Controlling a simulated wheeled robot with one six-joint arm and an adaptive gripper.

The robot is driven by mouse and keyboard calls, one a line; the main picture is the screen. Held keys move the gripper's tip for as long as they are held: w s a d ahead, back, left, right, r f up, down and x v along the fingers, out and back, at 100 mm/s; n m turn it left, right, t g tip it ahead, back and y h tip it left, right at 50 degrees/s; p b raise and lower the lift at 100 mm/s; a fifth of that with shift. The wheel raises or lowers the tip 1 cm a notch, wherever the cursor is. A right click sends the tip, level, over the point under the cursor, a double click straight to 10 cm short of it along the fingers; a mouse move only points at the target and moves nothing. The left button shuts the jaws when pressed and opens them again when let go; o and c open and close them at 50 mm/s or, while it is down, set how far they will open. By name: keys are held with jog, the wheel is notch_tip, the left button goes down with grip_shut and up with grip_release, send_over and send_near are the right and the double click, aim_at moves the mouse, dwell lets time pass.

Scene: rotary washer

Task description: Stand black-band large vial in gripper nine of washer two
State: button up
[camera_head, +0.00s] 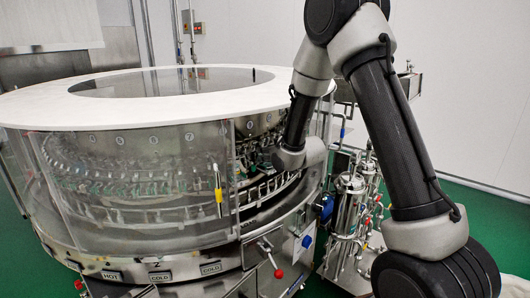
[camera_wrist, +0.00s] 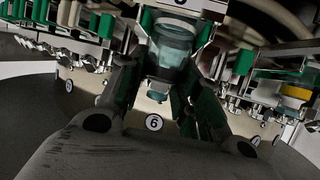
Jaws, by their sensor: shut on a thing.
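In the wrist view, a clear glass vial (camera_wrist: 172,48) is between the two dark fingers of my gripper (camera_wrist: 170,60), which is shut on it. In the head view, my arm reaches through the opening at the right of the round washer (camera_head: 60,112), and my gripper and the vial are hidden inside. Green-and-metal washer grippers (camera_wrist: 275,72) line both sides in the wrist view. I cannot tell which is gripper nine, or whether the vial touches one.
Number plates show close by, one reading 6 (camera_wrist: 153,123). A yellow-topped item (camera_wrist: 294,93) sits among the washer grippers at right. In the head view, a clear door with a yellow handle (camera_head: 218,190) borders the opening, and steel piping (camera_head: 350,205) stands to the right.

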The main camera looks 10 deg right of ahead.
jog(key=shift+r, duration=0.1)
jog(key=o, duration=1)
jog(key=shift+f, duration=0.2)
jog(key=shift+s+r, duration=0.1)
jog(key=shift+r, duration=0.15)
jog(key=v, duration=1.2)
